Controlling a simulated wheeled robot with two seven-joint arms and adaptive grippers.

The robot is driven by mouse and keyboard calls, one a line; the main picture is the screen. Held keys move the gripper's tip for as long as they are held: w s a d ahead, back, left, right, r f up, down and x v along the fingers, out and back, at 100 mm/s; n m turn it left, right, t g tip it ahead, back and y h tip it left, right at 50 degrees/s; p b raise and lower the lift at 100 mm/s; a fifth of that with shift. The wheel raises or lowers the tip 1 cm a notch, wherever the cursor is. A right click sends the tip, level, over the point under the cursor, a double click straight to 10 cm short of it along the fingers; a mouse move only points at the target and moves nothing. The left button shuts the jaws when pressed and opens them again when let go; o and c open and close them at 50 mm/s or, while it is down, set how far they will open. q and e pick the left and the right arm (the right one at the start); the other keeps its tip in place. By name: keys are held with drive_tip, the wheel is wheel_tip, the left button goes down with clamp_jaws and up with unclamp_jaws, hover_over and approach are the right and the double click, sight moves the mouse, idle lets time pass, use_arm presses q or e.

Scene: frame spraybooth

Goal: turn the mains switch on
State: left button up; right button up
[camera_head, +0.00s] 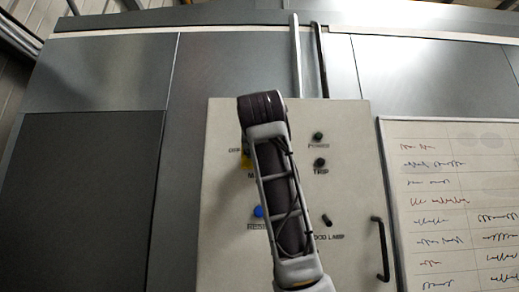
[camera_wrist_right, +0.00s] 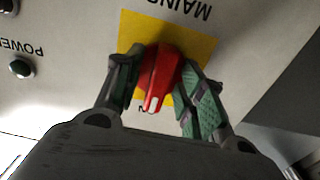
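The mains switch (camera_wrist_right: 162,68) is a red knob on a yellow plate (camera_wrist_right: 205,48), seen upside down in the right wrist view. The white mark on its handle points down in that view, towards a mostly covered label of which an "N" shows. My right gripper (camera_wrist_right: 158,76) has one finger on each side of the knob, both close against it, and looks shut on it. In the head view my right arm covers the knob and gripper; only a bit of the yellow plate (camera_head: 245,160) and an "OFF" label at its left show. My left gripper is not in view.
The pale control panel (camera_head: 222,215) also carries a dark green power lamp (camera_head: 318,136), a trip lamp (camera_head: 320,162), a blue button (camera_head: 258,212), a small black booth-lamp toggle (camera_head: 327,220) and a black handle (camera_head: 380,250). A whiteboard (camera_head: 450,200) hangs to the right.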

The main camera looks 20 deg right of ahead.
drive_tip(key=v, duration=1.2)
drive_tip(key=shift+w, duration=0.1)
idle(0.6)
